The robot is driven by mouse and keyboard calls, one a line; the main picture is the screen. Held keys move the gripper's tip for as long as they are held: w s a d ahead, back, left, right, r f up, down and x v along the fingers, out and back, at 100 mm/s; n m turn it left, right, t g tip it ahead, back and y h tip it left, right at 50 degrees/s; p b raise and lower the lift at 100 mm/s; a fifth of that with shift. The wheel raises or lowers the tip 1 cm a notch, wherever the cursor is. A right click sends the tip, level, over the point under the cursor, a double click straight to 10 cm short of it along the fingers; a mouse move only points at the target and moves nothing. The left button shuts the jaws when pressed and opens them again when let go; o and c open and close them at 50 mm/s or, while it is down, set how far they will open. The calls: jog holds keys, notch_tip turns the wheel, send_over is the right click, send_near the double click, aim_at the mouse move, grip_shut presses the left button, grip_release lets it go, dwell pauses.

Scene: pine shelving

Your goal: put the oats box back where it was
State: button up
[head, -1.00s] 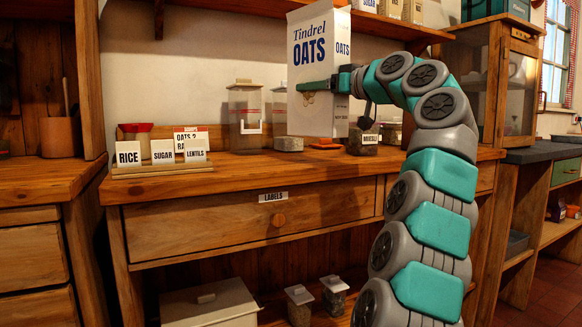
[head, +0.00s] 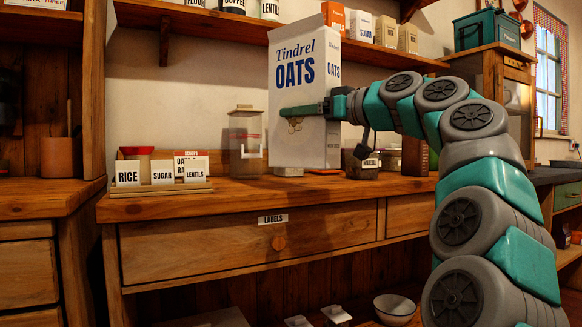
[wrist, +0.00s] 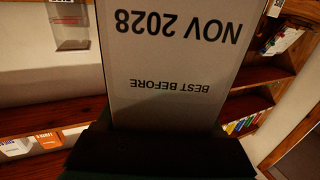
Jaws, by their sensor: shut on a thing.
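The oats box (head: 292,72) is tall and white, with "Tindrel OATS" in blue, and is upright in front of the shelf and counter. My gripper (head: 303,110) is shut on it around the middle, reaching in from the right. In the wrist view a panel of the box (wrist: 170,75) shows "BEST BEFORE NOV 2028" upside down between the dark jaws. The box hides part of the upper shelf (head: 210,24) and the wall behind it. Its base shows above the counter's front edge, and I cannot tell its height over the counter.
Canisters (head: 233,6) stand on the upper shelf left of the box; an orange box (head: 334,15) and tan boxes (head: 385,32) stand to the right. The counter (head: 230,192) holds a label rack (head: 160,188), a clear canister (head: 245,140) and a jar (head: 360,164).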

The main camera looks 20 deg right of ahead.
jog(key=w+d+f+p, duration=0.1)
jog(key=w+d+f, duration=0.1)
jog(key=w, duration=0.5)
jog(key=w+d+f+p, duration=0.2)
jog(key=w+f, duration=0.1)
jog(key=w, duration=0.4)
jog(key=shift+w, duration=0.3)
jog(key=shift+d, duration=0.1)
jog(key=shift+f, duration=0.2)
jog(key=o, duration=1.5)
jog(key=b+v, duration=0.1)
jog(key=v, duration=1.1)
jog(key=shift+r, duration=0.2)
